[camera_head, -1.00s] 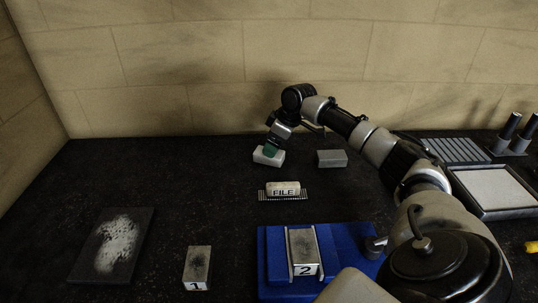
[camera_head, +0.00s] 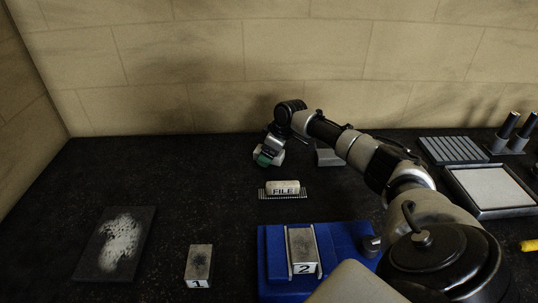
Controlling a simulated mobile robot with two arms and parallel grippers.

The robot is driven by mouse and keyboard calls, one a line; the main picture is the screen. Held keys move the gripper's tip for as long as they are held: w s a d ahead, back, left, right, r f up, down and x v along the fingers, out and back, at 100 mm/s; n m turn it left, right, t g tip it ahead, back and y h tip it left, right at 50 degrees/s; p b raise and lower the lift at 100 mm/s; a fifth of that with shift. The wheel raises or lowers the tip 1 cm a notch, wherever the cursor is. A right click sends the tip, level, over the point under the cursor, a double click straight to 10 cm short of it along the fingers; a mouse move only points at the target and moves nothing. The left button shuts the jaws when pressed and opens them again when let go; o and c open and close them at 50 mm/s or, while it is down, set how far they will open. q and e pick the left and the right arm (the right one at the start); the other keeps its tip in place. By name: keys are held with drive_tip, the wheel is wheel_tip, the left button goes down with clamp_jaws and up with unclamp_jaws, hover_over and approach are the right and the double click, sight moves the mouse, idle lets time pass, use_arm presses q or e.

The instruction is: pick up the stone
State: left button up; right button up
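A pale whitish block (camera_head: 279,158) lies at the back of the dark bench, partly hidden by my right gripper (camera_head: 264,159). The gripper's green fingertips point down at the block's left front side. I cannot tell whether they touch the block, or whether they are open or shut. A grey block (camera_head: 328,158) lies to the right, partly hidden by my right arm. Which block is the stone is not marked. My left gripper is not in view.
A white piece labelled FILE (camera_head: 283,187) lies in front. Block 1 (camera_head: 198,264) stands near the front, and block 2 (camera_head: 303,250) sits in a blue fixture (camera_head: 275,272). A dark plate with a white patch (camera_head: 115,245) lies at left. A framed tray (camera_head: 492,188) is at right.

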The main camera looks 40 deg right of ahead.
drive_tip(key=shift+c, duration=0.5)
drive_tip(key=c, duration=1)
drive_tip(key=shift+c, duration=0.2)
drive_tip(key=shift+r, duration=0.1)
wheel_tip(320, 180, up, 4)
drive_tip(key=shift+r+b, duration=0.2)
drive_tip(key=shift+b, duration=0.65)
drive_tip(key=s+d+r+b, duration=0.3)
drive_tip(key=s+r, duration=0.3)
drive_tip(key=s, duration=0.5)
drive_tip(key=shift+d+r, duration=0.35)
drive_tip(key=shift+d, duration=0.05)
